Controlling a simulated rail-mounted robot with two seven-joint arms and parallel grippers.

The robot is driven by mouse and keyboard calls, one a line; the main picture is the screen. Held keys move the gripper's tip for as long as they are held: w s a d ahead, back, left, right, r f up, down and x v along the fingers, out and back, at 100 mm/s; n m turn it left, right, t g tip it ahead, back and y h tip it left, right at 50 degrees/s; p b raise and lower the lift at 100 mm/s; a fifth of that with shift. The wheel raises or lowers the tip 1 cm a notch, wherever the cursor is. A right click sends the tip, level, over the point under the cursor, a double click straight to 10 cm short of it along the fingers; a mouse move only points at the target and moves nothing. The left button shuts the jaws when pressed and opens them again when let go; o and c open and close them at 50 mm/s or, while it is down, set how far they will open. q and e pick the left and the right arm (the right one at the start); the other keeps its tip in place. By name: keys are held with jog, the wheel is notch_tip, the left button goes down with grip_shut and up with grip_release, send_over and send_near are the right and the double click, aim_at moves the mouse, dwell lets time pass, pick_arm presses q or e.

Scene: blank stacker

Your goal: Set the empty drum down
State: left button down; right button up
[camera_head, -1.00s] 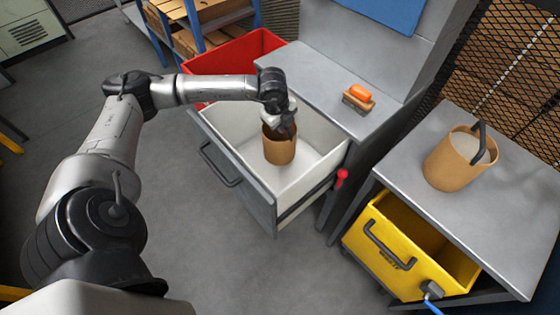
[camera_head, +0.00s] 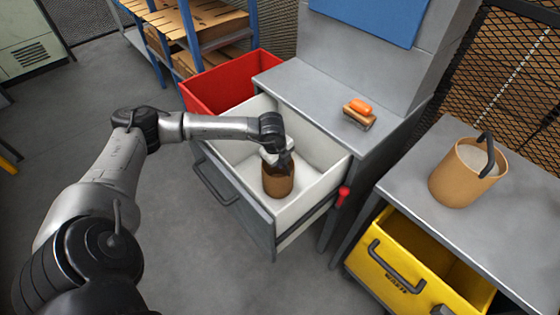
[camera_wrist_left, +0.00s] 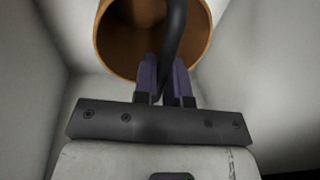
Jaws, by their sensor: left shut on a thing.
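The empty drum (camera_head: 278,184) is a brown open-topped tub inside the open drawer (camera_head: 318,192), roughly upright, near the drawer's front. My left gripper (camera_head: 284,158) is above its rim. In the left wrist view my left gripper (camera_wrist_left: 165,72) has its fingers shut on the drum's dark curved handle (camera_wrist_left: 174,35), and the drum's hollow brown inside (camera_wrist_left: 125,42) shows beyond. I cannot tell whether the drum's base touches the drawer floor. My right gripper is not in view.
A similar brown drum (camera_head: 458,183) with pale contents stands on the right table (camera_head: 410,170). A yellow bin (camera_head: 388,250) sits below it. A red bin (camera_head: 215,88) is behind the drawer. A brush with an orange handle (camera_head: 361,106) lies on the counter (camera_head: 310,95).

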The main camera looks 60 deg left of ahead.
pick_arm(q)
jog(key=shift+a+f, duration=0.1)
jog(key=c, duration=1.2)
grip_release()
jog(key=shift+s+d+r+p, duration=0.1)
jog(key=shift+s+r+p, duration=0.45)
jog(key=shift+r, duration=1.45)
jog(key=shift+s+d+r+p, duration=0.15)
jog(key=shift+r+p, duration=0.7)
jog(key=shift+r, duration=1.2)
jog(key=shift+s+r+p, duration=0.4)
jog(key=shift+r+p, duration=0.3)
jog(key=shift+r, duration=1.3)
